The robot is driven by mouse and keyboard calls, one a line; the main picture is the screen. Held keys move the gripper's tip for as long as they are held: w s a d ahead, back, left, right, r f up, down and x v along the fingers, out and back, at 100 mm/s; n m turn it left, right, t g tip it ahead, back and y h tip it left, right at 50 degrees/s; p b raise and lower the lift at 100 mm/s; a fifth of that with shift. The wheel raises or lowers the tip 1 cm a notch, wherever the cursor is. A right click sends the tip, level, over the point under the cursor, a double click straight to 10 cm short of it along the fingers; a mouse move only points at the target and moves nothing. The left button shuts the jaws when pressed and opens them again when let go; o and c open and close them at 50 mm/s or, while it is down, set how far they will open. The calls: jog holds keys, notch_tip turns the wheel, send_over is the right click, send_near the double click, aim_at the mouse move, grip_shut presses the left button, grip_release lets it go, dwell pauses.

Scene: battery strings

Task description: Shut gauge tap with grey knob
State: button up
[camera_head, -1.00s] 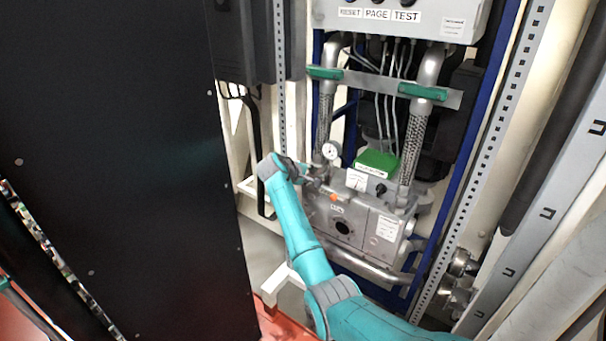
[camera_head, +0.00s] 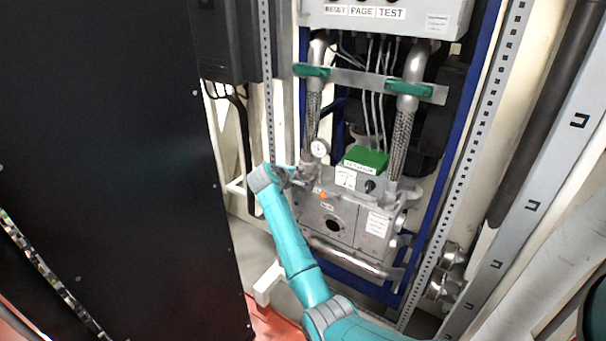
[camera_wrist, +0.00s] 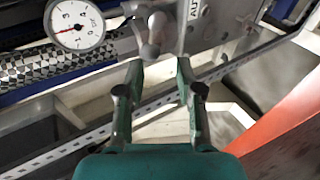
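The round white gauge (camera_head: 319,149) stands on top of the grey metal unit, left of the green box. It also shows at upper left in the wrist view (camera_wrist: 75,25), with a red needle. Beside it in the wrist view is a small tap with a rounded grey knob (camera_wrist: 149,51). My gripper (camera_wrist: 158,66) is open, its two fingers apart with nothing between them. The knob lies just beyond the fingertips, nearer the left finger; contact cannot be told. In the head view my gripper (camera_head: 290,176) is small beside the unit's upper left and partly hides the tap.
A perforated upright (camera_head: 268,90) stands close by, and a large black cabinet (camera_head: 110,170) fills the left.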

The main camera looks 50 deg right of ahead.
aim_at(309, 176)
jog(key=s+f+n+t+h, duration=0.1)
jog(key=s+f+n+t, duration=0.25)
jog(key=s+t, duration=0.5)
jog(key=shift+m+t, duration=0.25)
jog(key=shift+t, duration=0.3)
jog(key=x, duration=1.1)
jog(key=shift+w, duration=0.25)
grip_shut()
